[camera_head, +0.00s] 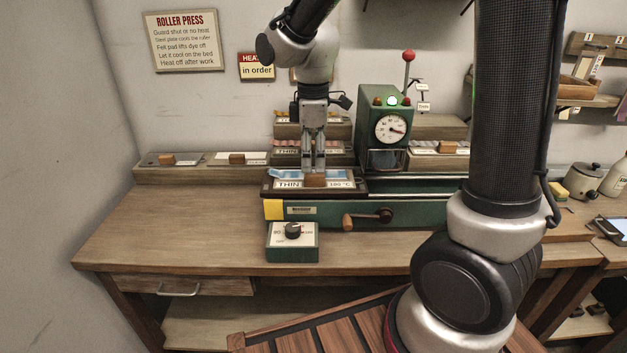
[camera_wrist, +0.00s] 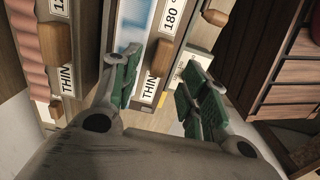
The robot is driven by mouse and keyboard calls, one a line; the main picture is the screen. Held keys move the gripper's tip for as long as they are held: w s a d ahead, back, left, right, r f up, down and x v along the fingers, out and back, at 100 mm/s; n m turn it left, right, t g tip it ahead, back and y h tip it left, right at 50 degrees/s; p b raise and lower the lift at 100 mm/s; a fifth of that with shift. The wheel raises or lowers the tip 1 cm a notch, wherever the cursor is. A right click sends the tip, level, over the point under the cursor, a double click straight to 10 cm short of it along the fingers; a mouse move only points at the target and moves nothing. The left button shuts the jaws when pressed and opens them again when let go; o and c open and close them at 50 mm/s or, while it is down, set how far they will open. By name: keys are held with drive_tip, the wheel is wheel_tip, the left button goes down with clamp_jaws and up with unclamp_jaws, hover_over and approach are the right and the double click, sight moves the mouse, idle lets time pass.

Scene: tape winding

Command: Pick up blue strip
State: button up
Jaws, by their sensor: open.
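The blue strip (camera_head: 338,174) lies on the dark press bed (camera_head: 270,187), on a tray labelled THIN with a wooden knob (camera_head: 315,181) at its front. In the wrist view the blue strip (camera_wrist: 135,22) shows at the top, beyond the left finger. My gripper (camera_head: 314,169) points down over the middle of the tray and hides part of the strip. In the wrist view its green-padded fingers (camera_wrist: 163,75) are apart, with the knob (camera_wrist: 159,57) showing in the gap. I see nothing held between them; contact with the tray cannot be told.
The green press with dial (camera_head: 391,127) and lit green lamp stands close to the right of my gripper. A control box with a black dial (camera_head: 292,240) sits in front. Shelved trays with wooden knobs (camera_head: 236,158) line the back. The bench's left part (camera_head: 170,215) is clear.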

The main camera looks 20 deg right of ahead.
sight(315, 175)
wheel_tip(315, 175, down, 6)
drive_tip(key=shift+s+d+r, duration=0.1)
drive_tip(key=shift+d+r, duration=0.05)
drive_tip(key=shift+r, duration=0.1)
clamp_jaws()
